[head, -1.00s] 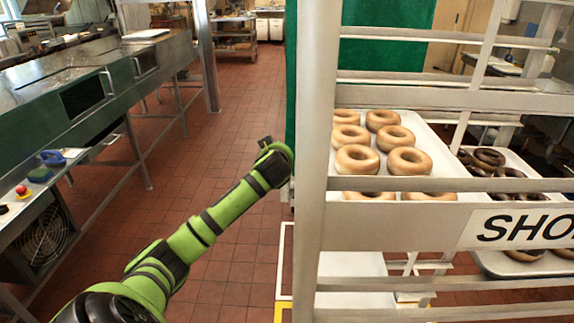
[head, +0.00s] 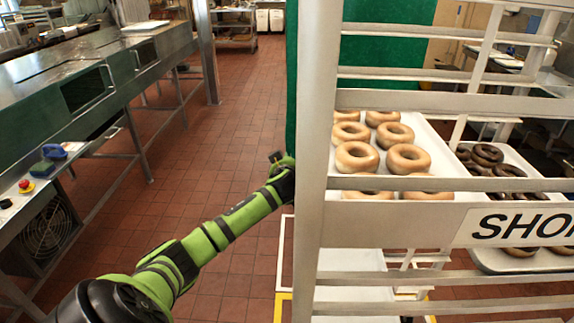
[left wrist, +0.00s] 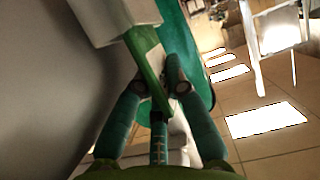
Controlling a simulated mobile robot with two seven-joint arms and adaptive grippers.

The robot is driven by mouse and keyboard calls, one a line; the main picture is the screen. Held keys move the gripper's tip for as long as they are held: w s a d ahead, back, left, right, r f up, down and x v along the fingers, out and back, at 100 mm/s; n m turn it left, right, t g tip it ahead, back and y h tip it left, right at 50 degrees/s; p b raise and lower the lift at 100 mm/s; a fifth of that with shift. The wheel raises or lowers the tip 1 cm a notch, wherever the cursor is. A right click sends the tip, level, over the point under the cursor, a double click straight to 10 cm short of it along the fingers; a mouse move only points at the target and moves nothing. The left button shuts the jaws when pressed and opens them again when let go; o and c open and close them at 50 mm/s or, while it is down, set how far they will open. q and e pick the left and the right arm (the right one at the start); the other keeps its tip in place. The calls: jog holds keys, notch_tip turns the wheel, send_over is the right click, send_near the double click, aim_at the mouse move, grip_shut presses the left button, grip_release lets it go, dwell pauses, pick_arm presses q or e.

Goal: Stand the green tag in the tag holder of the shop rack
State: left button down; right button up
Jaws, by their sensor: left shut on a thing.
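In the left wrist view, my left gripper (left wrist: 163,88) is shut on a narrow green tag (left wrist: 148,66). The tag's far end meets or overlaps a pale block (left wrist: 112,18), which looks like the tag holder; I cannot tell whether the tag is inside it or only in front of it. In the head view, my left arm reaches up to the left post of the shop rack (head: 312,140), and the gripper and tag are hidden behind it. My right gripper is not in view.
The rack holds trays of glazed doughnuts (head: 357,157) and dark doughnuts (head: 487,155), behind a bar with a "SHO…" sign (head: 515,226). A green panel (head: 390,45) hangs behind it.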

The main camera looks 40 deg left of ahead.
pick_arm(q)
jog(key=shift+s+f, duration=0.1)
jog(key=shift+f, duration=0.35)
jog(key=c, duration=1.6)
grip_release()
jog(key=shift+r, duration=0.4)
jog(key=shift+d+r+p, duration=0.1)
jog(key=shift+r+p, duration=0.3)
jog(key=shift+p, duration=0.05)
jog(key=shift+b+v, duration=1.25)
jog(key=shift+v, duration=4.55)
